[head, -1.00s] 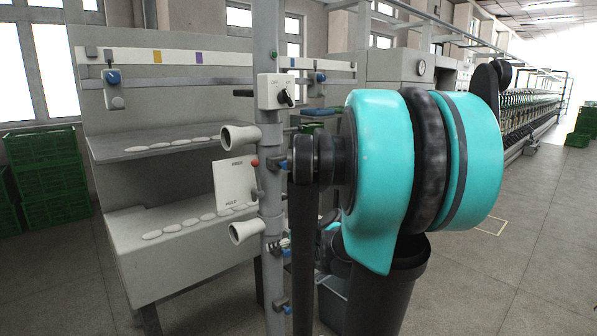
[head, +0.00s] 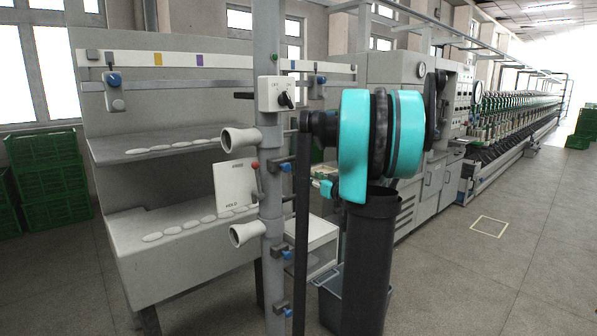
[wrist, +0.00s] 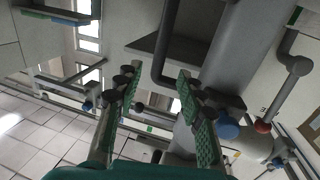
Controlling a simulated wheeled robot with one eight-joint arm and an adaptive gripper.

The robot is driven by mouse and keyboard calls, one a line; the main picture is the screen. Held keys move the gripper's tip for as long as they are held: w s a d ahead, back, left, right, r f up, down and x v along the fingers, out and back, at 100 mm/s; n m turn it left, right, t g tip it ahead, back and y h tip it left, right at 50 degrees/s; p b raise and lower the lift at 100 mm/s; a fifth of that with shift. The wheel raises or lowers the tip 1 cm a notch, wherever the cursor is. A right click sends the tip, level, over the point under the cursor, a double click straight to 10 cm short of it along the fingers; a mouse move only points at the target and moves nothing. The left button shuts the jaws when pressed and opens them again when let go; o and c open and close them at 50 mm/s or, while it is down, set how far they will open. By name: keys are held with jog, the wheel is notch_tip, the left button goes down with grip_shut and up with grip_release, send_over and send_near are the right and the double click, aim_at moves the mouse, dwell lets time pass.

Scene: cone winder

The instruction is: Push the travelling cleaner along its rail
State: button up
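I take the travelling cleaner to be the grey vertical tube (head: 270,200) with two pale horn nozzles (head: 240,140), a switch box (head: 277,94) and a white card; its upper end leaves the picture. In the wrist view the grey tube (wrist: 240,60) is close, at the upper right. My gripper (wrist: 158,75) is open, with green-padded fingers apart. A dark bent bar (wrist: 163,50) shows beyond and between the fingertips; I cannot tell whether they touch it. In the head view my teal arm hides most of the gripper, right of the tube.
A grey shelved machine end (head: 160,110) stands behind the tube. A red-ended lever (wrist: 262,127) and blue knob (wrist: 228,128) are close to my right finger. A grey bin (head: 335,300) is on the floor.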

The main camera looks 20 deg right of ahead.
aim_at(300, 170)
jog(key=x, duration=1)
jog(key=shift+w+a, duration=0.15)
jog(key=shift+w, duration=0.2)
grip_shut()
